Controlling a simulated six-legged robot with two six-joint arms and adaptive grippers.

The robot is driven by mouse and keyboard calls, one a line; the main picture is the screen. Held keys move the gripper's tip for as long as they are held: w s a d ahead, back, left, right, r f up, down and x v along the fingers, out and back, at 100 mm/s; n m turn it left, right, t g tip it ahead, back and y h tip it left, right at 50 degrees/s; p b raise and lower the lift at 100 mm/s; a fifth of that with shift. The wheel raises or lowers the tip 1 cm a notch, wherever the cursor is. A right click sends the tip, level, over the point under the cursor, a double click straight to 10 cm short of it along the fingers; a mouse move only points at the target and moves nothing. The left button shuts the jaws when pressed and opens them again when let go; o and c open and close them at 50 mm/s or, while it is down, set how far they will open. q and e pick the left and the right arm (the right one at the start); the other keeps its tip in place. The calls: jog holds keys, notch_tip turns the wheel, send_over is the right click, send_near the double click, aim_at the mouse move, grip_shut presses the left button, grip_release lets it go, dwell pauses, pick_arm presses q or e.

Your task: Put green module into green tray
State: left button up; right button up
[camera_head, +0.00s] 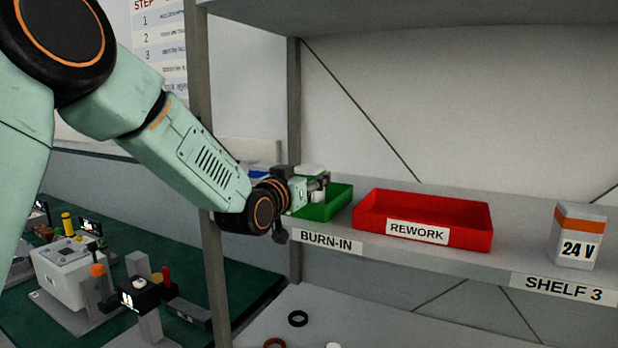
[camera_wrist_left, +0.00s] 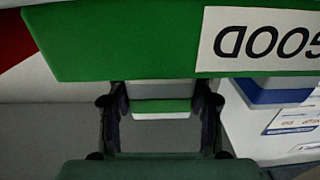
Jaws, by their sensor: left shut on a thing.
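The green tray (camera_head: 338,206) stands on the shelf, left of the red tray, partly hidden by my left gripper. My left gripper (camera_head: 322,182) is at the tray's left part in the head view. In the left wrist view its two fingers are shut on the green module (camera_wrist_left: 162,106), which shows a green band and a pale face between them. I cannot tell whether the module is above the tray or in front of it. My right gripper is not in view.
A red "REWORK" tray (camera_head: 425,218) and a "24 V" block (camera_head: 577,237) stand further right on the shelf. A blue tray (camera_wrist_left: 268,95) is beside the green one. A shelf post (camera_head: 294,120) rises close to my left gripper. A cluttered green bench is at lower left.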

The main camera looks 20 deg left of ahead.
pick_arm(q)
jog(key=shift+a, duration=0.1)
jog(key=shift+f, duration=0.15)
jog(key=o, duration=0.9)
jog(key=shift+w+a+f, duration=0.1)
jog(key=shift+w+f, duration=0.1)
jog(key=shift+w, duration=0.05)
jog(key=shift+o, duration=0.9)
jog(key=shift+w+f, duration=0.1)
jog(key=shift+w, duration=0.1)
jog(key=shift+o, duration=1.3)
jog(key=shift+s+r, duration=0.3)
jog(key=shift+s, duration=0.1)
jog(key=shift+w, duration=0.1)
